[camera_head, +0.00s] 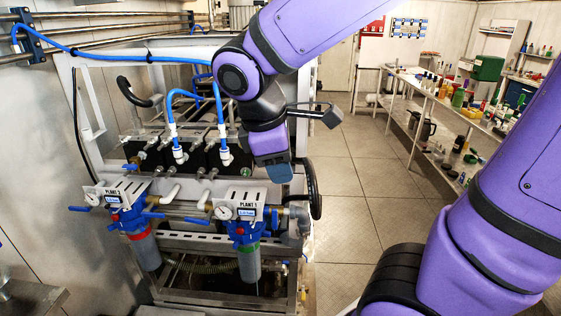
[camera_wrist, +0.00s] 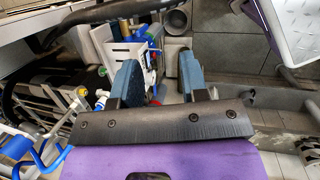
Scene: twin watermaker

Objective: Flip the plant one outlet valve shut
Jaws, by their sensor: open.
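The plant one unit (camera_head: 238,211) has a white labelled plate, a gauge, a small display and a blue filter head with a green ring. Blue valve levers show on either side of it: one at left (camera_head: 197,221) and a blue part at right (camera_head: 275,215). I cannot tell which is the outlet valve or its exact lever angle. My gripper (camera_head: 272,165) hangs above and slightly right of the unit, apart from it. In the wrist view my gripper (camera_wrist: 161,85) is open, with nothing between its blue fingers. A white plate and blue parts (camera_wrist: 150,32) show beyond the fingers.
The plant two unit (camera_head: 126,200) with a red ring stands to the left. Blue hoses (camera_head: 120,57) and a black curved handle (camera_head: 314,190) are near. The tiled floor (camera_head: 350,185) to the right is clear, up to a shelf bench (camera_head: 440,100).

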